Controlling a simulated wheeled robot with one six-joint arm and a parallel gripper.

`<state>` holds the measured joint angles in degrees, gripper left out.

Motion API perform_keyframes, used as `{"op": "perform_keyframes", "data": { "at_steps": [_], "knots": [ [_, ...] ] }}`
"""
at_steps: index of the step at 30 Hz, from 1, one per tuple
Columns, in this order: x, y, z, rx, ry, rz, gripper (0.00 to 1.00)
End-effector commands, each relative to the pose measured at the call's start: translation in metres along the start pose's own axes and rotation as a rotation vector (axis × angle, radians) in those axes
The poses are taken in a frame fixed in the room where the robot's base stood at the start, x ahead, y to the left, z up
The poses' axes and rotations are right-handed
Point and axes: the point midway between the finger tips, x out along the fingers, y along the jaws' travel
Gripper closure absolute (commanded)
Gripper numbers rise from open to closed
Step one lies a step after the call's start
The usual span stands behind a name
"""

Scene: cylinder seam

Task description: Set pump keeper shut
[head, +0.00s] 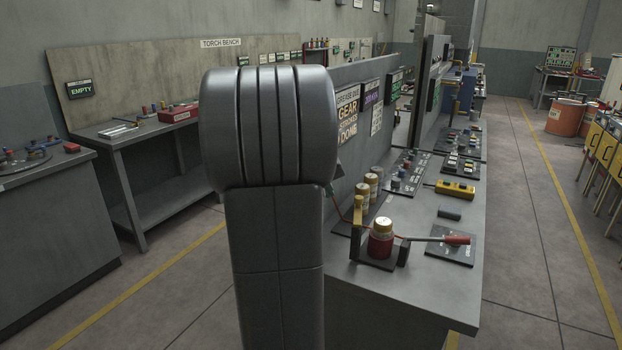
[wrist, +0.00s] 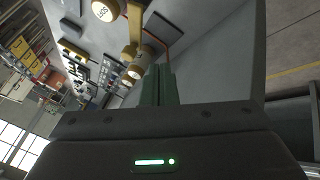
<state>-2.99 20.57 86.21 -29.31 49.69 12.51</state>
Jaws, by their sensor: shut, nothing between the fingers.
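The pump stands on the near end of the grey bench in the head view. It has a red jar with a pale cap (head: 381,238) in a dark bracket, a lever with a red grip (head: 457,240), and an upright yellow piece (head: 358,217) on its left. I cannot tell for sure which part is the keeper. In the wrist view my gripper (wrist: 158,72) has its green fingers together, empty. The yellow piece (wrist: 135,24) and a pale cap (wrist: 104,11) show beyond the fingertips. My arm hides the gripper in the head view.
Several capped bottles (head: 370,185) stand behind the pump. A yellow box (head: 455,190) and a dark cylinder (head: 449,214) lie farther along the bench. A grey panel with signs (head: 347,120) rises along the bench's left side. The floor aisle (head: 520,240) at right is clear.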

Motion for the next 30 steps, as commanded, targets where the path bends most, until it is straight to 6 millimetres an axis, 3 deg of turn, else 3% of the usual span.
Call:
{"op": "perform_keyframes", "data": {
  "at_steps": [3,8,21,30],
  "knots": [
    [-0.002,0.007,-0.014,-0.018,0.015,0.029,1.0],
    [0.014,0.008,-0.015,-0.021,0.015,0.033,1.0],
    [0.097,0.011,-0.015,-0.02,0.013,0.031,1.0],
    [0.112,0.043,-0.016,-0.019,0.017,0.031,1.0]
  ]
}}
